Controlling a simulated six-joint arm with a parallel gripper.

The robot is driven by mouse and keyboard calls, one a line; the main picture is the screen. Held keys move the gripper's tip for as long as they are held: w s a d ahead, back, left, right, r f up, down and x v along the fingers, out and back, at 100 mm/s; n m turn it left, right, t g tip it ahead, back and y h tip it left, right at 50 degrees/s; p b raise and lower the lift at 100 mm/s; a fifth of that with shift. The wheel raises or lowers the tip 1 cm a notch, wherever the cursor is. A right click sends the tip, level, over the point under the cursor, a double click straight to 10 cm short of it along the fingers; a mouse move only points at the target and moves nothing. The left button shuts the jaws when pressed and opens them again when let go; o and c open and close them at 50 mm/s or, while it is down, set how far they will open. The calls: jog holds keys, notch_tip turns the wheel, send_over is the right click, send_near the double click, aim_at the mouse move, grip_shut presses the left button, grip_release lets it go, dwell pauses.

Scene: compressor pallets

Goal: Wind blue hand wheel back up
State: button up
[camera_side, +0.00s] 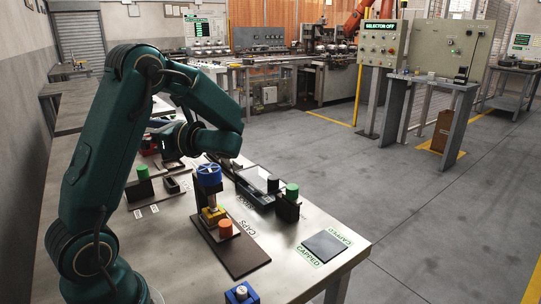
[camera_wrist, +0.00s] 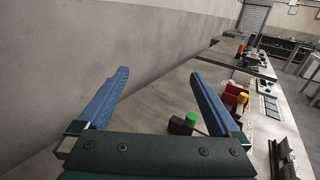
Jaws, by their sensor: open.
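The blue hand wheel (camera_side: 208,174) sits on top of an upright post on a dark base plate (camera_side: 245,259) near the table's front. A yellow part (camera_side: 213,214) shows below the wheel, with an orange cap (camera_side: 225,228) beside it. In the wrist view my gripper (camera_wrist: 158,80) has its two blue fingers spread wide with nothing between them. The hand wheel is not seen in the wrist view. In the side view my arm bends over behind the wheel, and the fingers are mostly hidden there.
A green-capped block (camera_side: 289,202) and a dark tray (camera_side: 255,183) stand right of the wheel. Another green-topped block (camera_side: 142,173) is to the left. A dark square pad (camera_side: 324,245) marked CAPPED lies near the right corner. A blue block (camera_side: 241,293) is at the front edge.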

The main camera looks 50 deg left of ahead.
jog(key=shift+s+r, duration=0.1)
jog(key=shift+r, duration=0.05)
notch_tip(320, 180, up, 5)
jog(key=m+t+y, duration=0.3)
jog(key=m+t, duration=0.4)
jog(key=t, duration=0.4)
send_over(214, 178)
jog(key=f, duration=1.5)
jog(key=shift+a+f, duration=0.2)
jog(key=shift+a, duration=0.05)
jog(key=shift+a+f, duration=0.1)
jog(key=shift+f, duration=0.45)
jog(key=shift+a, duration=2.45)
